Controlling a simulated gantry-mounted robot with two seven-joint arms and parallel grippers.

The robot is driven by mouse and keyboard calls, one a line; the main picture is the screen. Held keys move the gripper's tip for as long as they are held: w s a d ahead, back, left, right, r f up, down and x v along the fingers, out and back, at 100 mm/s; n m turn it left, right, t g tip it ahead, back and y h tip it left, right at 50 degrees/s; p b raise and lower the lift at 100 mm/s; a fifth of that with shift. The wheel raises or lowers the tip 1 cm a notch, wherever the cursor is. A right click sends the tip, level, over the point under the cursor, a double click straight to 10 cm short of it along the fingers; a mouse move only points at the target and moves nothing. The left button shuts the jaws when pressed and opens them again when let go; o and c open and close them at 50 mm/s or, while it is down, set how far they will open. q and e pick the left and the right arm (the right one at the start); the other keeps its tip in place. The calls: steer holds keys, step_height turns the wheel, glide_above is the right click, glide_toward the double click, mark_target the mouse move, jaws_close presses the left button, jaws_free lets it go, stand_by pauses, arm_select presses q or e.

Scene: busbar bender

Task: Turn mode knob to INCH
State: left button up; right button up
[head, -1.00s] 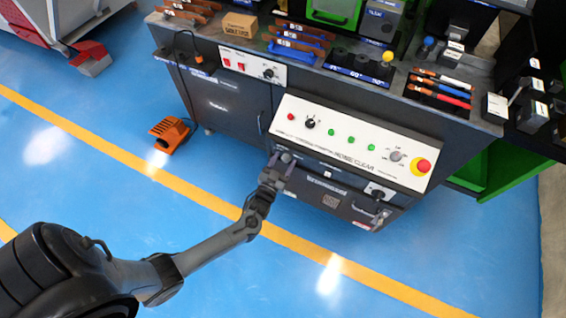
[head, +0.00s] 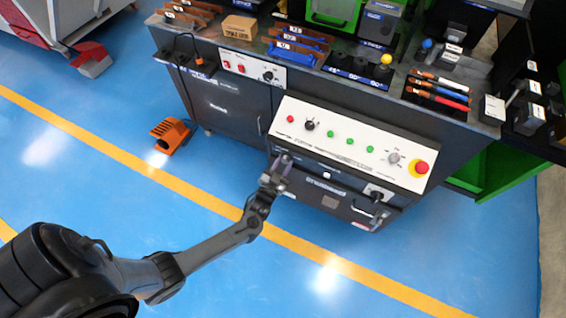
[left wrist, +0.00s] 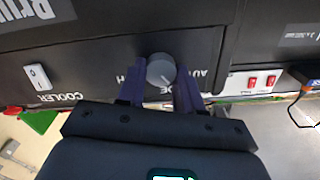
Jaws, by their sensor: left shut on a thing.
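The mode knob (left wrist: 160,70) is a round grey knob on the dark front of the machine in the left wrist view. Upside-down lettering shows around it: AUTO to its right, the end of MODE below, and a last letter H to its left, the rest hidden by a finger. My left gripper (left wrist: 158,86) has its two dark purple fingers on either side of the knob, shut on it. In the head view, my left gripper (head: 283,172) reaches the machine's front below the white panel's left end. My right gripper is not in view.
The white control panel (head: 345,142) with a red emergency button (head: 421,168) lies above the knob. A COOLER switch (left wrist: 37,77) sits on the same front. An orange foot pedal (head: 170,135) stands on the open blue floor.

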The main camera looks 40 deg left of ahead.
arm_select(q)
steer(key=m+p, duration=0.1)
steer(key=m, duration=0.2)
steer(key=shift+r+m, duration=0.1)
steer(key=shift+m, duration=0.2)
steer(key=m+p, duration=0.1)
steer(key=m, duration=0.3)
steer(key=shift+m+p, duration=0.3)
steer(key=shift+p, duration=0.05)
steer(key=m+p, duration=0.1)
steer(key=m, duration=0.3)
steer(key=shift+d, duration=0.1)
steer(key=shift+f+m, duration=0.2)
steer(key=shift+m, duration=1.6)
steer(key=o, duration=1)
steer(key=shift+o, duration=0.2)
steer(key=shift+f, duration=0.1)
